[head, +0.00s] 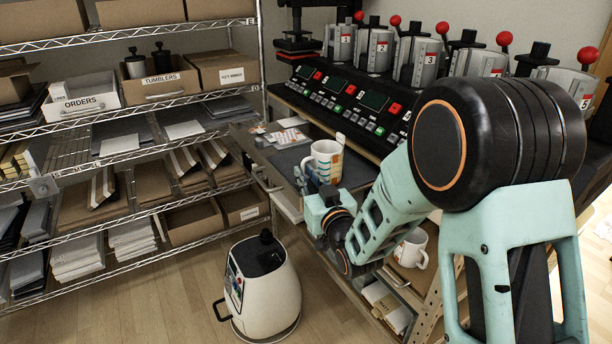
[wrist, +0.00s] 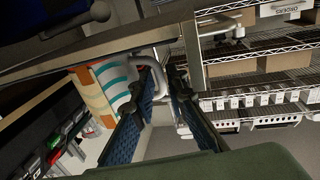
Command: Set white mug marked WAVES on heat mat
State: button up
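A white mug (head: 326,158) with orange and teal marks is upright over the dark mat (head: 288,164) on the bench. I cannot tell whether it touches the mat, and no word on it is readable. My gripper (head: 309,181) is at the mug's near left side, low by the bench edge. The wrist view is turned upside down; there the mug (wrist: 112,82) shows teal and orange bands, and its handle (wrist: 155,68) lies between the tips of my gripper (wrist: 162,84). The fingers look closed on the handle.
A row of mug presses (head: 372,50) with red knobs and a control panel (head: 365,98) stands behind the mat. Papers (head: 284,134) lie at its back left. Another white mug (head: 411,250) is on a lower shelf. A wire rack (head: 120,150) is at left, a white machine (head: 264,290) on the floor.

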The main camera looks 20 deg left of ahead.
jog(key=shift+o, duration=0.9)
jog(key=shift+r, duration=0.15)
jog(key=shift+s+d, duration=0.1)
jog(key=shift+d, duration=0.05)
jog(key=v, duration=1.1)
jog(key=shift+s+d+b, duration=0.25)
jog(key=shift+b, duration=0.1)
